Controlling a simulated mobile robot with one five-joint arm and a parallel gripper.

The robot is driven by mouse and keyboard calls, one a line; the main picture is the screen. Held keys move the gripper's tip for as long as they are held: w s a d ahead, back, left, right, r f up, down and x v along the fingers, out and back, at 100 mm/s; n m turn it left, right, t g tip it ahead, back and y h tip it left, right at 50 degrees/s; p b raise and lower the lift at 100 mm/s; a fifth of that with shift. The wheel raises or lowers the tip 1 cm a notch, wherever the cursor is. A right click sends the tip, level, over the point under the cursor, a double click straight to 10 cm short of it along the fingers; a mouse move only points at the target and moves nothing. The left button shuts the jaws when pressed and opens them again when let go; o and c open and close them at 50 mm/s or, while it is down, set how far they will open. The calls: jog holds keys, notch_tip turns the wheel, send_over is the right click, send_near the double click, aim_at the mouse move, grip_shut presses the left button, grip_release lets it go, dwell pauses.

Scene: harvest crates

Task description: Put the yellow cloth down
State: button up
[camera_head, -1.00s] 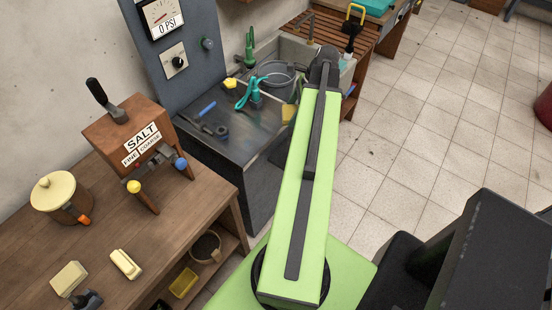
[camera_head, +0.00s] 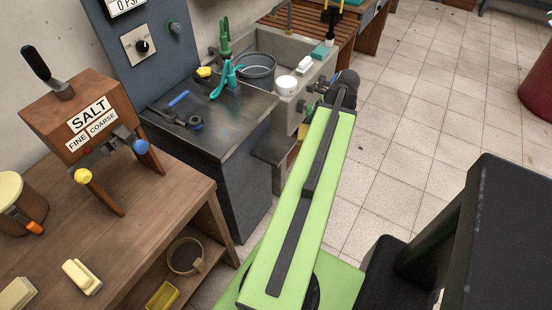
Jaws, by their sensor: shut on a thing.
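My gripper (camera_head: 304,106) is at the far end of my green arm, in front of the stone sink and to the right of the dark metal bench. It is small and partly hidden by my arm. A yellow-ochre cloth (camera_head: 302,131) hangs just below the jaws, partly behind my arm. The jaws are shut on it, and it is clear of the bench top. Whether its lower edge touches anything is hidden.
The dark metal bench (camera_head: 228,112) holds a teal tool, a blue-handled tool and a small yellow lump (camera_head: 205,72). The sink (camera_head: 300,50) holds a grey basin. A wooden table (camera_head: 130,240) with a salt dispenser (camera_head: 85,125) stands at left. Tiled floor is open at right.

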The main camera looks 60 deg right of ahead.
jog(key=b, duration=0.7)
send_near(275, 147)
jog(key=shift+w+a+f, duration=0.4)
jog(key=shift+w+f, duration=0.25)
jog(key=shift+w+a+f, duration=0.1)
jog(key=shift+w, duration=0.35)
notch_tip(275, 147, down, 4)
jog(key=b, duration=0.4)
jog(key=shift+f, duration=0.15)
jog(key=o, duration=1.1)
jog(key=p+v, duration=1.1)
jog(key=v, duration=0.1)
jog(key=shift+r, duration=0.25)
